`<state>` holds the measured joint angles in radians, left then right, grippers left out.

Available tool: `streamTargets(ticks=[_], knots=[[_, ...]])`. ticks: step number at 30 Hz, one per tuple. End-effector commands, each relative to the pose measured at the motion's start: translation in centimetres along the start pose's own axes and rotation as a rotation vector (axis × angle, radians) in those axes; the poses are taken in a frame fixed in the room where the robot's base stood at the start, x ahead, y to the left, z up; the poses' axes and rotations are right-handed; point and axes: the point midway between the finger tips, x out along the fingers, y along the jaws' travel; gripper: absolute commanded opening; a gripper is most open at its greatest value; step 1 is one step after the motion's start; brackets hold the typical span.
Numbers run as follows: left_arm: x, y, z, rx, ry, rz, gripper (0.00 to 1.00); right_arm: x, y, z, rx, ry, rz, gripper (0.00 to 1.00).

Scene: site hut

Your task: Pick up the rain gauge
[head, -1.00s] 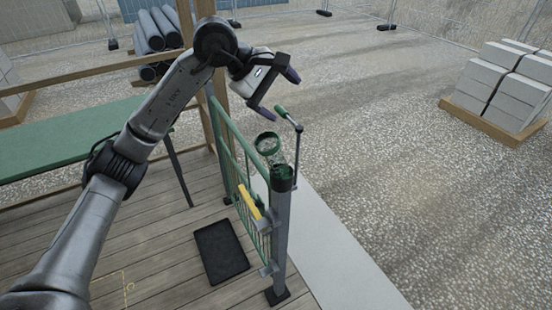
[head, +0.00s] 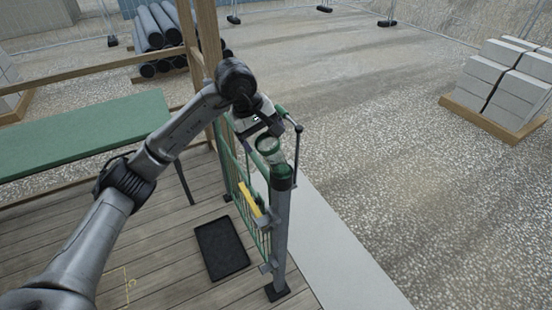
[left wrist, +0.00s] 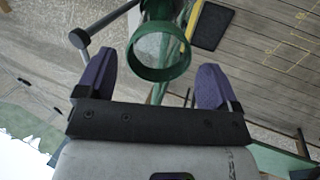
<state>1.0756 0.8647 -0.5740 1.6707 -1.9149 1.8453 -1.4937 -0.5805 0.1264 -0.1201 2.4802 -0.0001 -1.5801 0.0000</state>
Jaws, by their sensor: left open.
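The rain gauge is a clear tube with a green rim (head: 268,143), set at the top of a grey gate post (head: 280,235) with a green cap. In the left wrist view its round green rim (left wrist: 160,73) faces the camera, and the clear wall shows inside it. My left gripper (head: 264,127) is open and empty, just above and behind the rim in the head view. In the left wrist view the rim appears between the two purple fingertips (left wrist: 156,66), with a gap on each side. I cannot tell its exact depth. My right gripper is not in view.
A green gate (head: 237,172) with a yellow piece (head: 249,198) joins the post. A black mat (head: 221,249) lies on the wooden deck. Open gravel lies to the right.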

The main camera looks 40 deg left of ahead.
Motion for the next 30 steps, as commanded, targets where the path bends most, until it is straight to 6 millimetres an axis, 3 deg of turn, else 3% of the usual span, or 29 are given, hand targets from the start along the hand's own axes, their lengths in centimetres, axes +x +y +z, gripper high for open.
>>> streamTargets(ticks=[7,18,27,30], knots=[[1.1,0.1,0.0,-0.001,-0.002,-0.001,0.86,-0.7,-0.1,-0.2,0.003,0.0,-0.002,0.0],[5.3,0.1,-0.2,0.0,-0.002,0.0,0.86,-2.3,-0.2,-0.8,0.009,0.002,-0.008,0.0],[5.7,0.1,-0.2,0.0,0.0,0.001,0.86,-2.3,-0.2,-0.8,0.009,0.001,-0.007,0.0],[5.7,0.1,-0.2,0.0,0.0,0.001,0.78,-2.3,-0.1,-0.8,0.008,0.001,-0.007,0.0]])
